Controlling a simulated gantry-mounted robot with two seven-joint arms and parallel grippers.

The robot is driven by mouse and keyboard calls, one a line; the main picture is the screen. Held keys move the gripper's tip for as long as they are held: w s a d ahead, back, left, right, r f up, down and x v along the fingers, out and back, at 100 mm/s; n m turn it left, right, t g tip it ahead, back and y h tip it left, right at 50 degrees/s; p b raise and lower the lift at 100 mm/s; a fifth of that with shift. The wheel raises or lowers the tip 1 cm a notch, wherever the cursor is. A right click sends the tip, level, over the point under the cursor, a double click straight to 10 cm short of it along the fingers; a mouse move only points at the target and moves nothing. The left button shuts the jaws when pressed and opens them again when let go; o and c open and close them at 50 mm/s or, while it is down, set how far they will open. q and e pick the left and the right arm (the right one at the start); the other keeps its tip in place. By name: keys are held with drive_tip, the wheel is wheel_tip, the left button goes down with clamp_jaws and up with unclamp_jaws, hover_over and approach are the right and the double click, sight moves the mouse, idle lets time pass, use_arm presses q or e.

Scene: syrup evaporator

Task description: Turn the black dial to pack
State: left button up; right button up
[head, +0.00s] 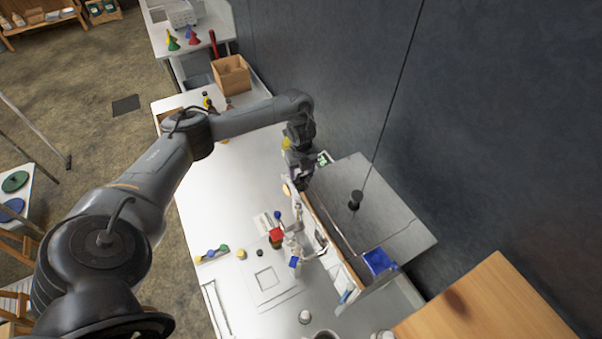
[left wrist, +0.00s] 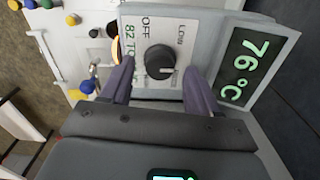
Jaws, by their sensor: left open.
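The black dial (left wrist: 160,62) is on a light grey control panel (left wrist: 188,33) in the left wrist view. A white pointer line shows on the dial. Lettering beside it reads "OFF", "LOW" and "82 TO", with the rest hidden. A dark display (left wrist: 244,68) on the panel reads 76 °C in green. My left gripper (left wrist: 158,72) is open, its two purplish-grey fingers on either side of the dial; I cannot tell whether they touch it. In the head view my left gripper (head: 298,180) is at the panel's end of the grey unit and hides the dial. My right gripper is not in view.
The grey unit (head: 395,232) stands against the dark wall, with a black knob (head: 355,200) and a blue container (head: 379,261) on it. The white table (head: 235,190) holds a red-topped jar (head: 277,238) and small items. A cardboard box (head: 231,76) stands behind.

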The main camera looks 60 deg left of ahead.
use_arm(q)
wheel_tip(320, 180, up, 10)
drive_tip(key=p, duration=0.4)
drive_tip(key=shift+f, duration=0.1)
